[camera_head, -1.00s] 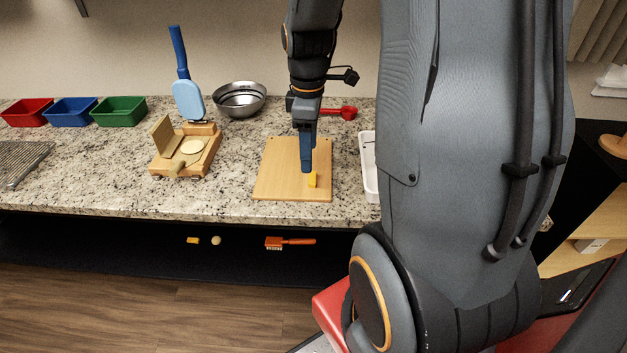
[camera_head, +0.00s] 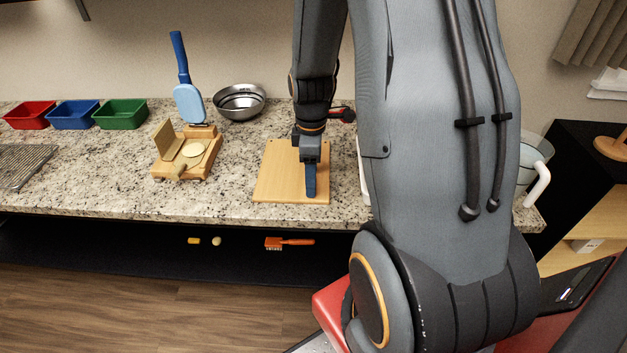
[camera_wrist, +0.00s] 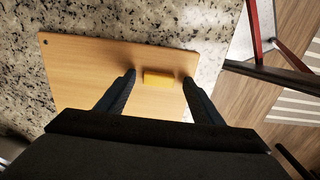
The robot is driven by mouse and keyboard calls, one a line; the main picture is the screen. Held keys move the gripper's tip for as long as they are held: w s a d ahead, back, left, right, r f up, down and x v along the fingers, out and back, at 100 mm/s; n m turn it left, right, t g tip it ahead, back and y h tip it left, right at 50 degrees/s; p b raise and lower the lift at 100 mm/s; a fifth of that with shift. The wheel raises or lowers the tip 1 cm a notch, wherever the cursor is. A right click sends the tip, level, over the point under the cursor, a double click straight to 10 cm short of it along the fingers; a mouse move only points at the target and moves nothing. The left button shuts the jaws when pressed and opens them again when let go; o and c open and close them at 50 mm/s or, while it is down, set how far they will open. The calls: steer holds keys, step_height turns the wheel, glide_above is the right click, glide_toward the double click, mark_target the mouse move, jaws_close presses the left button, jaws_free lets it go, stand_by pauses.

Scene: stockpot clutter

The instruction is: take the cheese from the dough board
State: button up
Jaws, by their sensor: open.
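The cheese (camera_wrist: 158,80) is a small yellow block lying on the wooden dough board (camera_wrist: 80,65) in the wrist view. The dough board (camera_head: 281,178) also shows on the counter in the head view. My gripper (camera_wrist: 157,85) is open, with one dark finger on each side of the cheese and gaps between the fingers and the block. In the head view my gripper (camera_head: 310,194) points down at the front right part of the board and hides the cheese.
A wooden press (camera_head: 187,152) with a pale dough disc stands left of the board. A metal bowl (camera_head: 240,101) is behind. Red (camera_head: 29,115), blue (camera_head: 73,114) and green (camera_head: 120,113) bins line the back left. A white tray (camera_head: 363,170) is close on the right, partly hidden by my arm.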

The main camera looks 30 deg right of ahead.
steer(key=c, duration=1.1)
